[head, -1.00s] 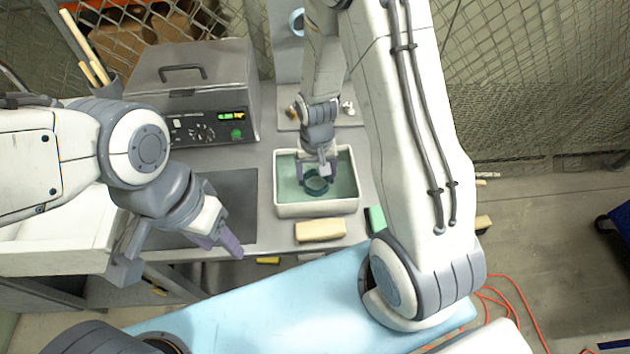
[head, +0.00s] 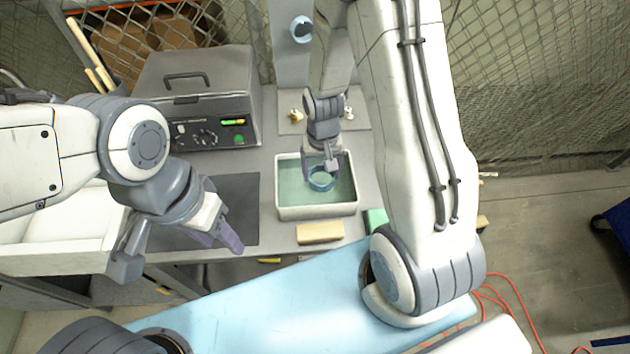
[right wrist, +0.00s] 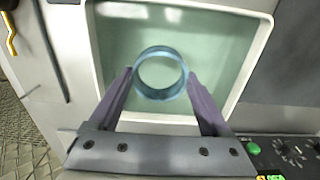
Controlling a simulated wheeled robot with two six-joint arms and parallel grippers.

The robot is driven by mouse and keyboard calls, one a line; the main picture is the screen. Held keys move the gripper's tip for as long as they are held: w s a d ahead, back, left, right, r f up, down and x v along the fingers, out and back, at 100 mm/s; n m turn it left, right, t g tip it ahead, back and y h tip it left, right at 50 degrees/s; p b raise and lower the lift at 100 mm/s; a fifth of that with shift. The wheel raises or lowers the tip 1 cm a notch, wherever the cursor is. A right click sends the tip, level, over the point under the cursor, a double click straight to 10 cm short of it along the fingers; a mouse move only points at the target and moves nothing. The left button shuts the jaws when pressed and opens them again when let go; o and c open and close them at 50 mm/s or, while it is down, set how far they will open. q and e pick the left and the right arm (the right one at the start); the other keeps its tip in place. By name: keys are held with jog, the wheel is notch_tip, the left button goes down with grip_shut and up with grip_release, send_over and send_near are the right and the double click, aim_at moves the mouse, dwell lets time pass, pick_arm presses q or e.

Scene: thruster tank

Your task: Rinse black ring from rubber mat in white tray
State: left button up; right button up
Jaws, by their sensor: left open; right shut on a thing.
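The ring (head: 321,186) looks blue rather than black; it also shows in the right wrist view (right wrist: 160,93). My right gripper (head: 321,173) is shut on it, with one purple finger on each side of the ring. It holds the ring over the middle of the white tray (head: 318,212), which contains greenish liquid. I cannot tell for sure whether the ring's lower edge touches the liquid. The dark rubber mat (head: 241,196) lies bare on the bench left of the tray, partly behind my left arm. My left gripper (head: 222,238) is open and empty at the mat's front edge.
A grey lidded machine (head: 196,85) with a control panel stands behind the mat. A tan block (head: 320,233) lies in front of the tray, a green block (head: 376,220) to its right. A large white basin (head: 50,245) is at left. A post with a pale blue round part (head: 293,33) rises behind.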

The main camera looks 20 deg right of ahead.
jog(key=shift+r+p, duration=1.85)
jog(key=shift+r, duration=0.65)
notch_tip(320, 180, up, 4)
jog(key=p, duration=0.3)
jog(key=shift+p, duration=0.3)
